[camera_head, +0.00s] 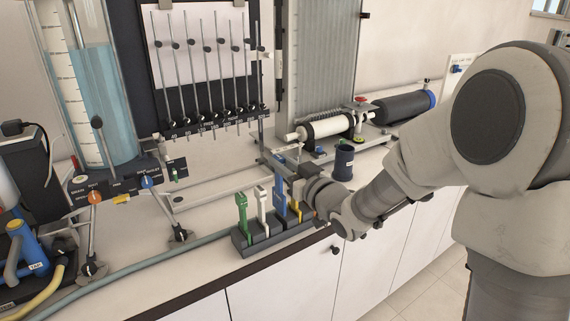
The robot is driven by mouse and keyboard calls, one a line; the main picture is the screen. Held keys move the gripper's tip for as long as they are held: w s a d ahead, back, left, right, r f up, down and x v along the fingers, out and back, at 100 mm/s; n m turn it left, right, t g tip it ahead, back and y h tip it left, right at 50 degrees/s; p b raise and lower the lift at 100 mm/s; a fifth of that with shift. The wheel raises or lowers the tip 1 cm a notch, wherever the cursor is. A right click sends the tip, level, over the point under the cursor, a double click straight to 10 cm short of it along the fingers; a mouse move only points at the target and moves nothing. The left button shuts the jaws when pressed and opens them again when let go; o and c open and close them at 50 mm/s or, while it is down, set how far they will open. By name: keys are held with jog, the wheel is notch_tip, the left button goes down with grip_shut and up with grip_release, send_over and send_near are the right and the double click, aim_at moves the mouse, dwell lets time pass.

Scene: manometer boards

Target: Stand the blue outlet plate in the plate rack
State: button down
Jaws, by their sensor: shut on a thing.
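The blue outlet plate (280,200) is upright at the plate rack, between a white plate (262,204) and a yellow plate (294,209). Its lower end meets the rack's top, but I cannot tell how deep it sits in a slot. The dark grey plate rack (262,249) stands near the counter's front edge. A green plate (242,212) stands at its left end. My gripper (284,177) comes in from the right and is shut on the upper end of the blue plate. The fingertips are small and partly hidden.
A dark blue cup (343,162) stands right of my gripper. Behind are a manometer board (206,70) and a water tank (100,100) with valves on its base. A grey hose (150,262) runs along the counter to the rack's left. Some counter left of the rack is bare.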

aim_at(281, 185)
jog(key=shift+w+a, duration=0.1)
jog(key=shift+f, duration=0.2)
jog(key=shift+f+b, duration=0.4)
jog(key=shift+f, duration=0.1)
jog(key=shift+r, duration=0.1)
jog(key=shift+b, duration=0.35)
dwell(0.8)
jog(key=shift+f+b, duration=1.15)
jog(key=shift+b, duration=0.25)
dwell(0.9)
jog(key=shift+f+b, duration=1.45)
jog(key=shift+b, duration=0.05)
jog(key=c, duration=0.7)
grip_release()
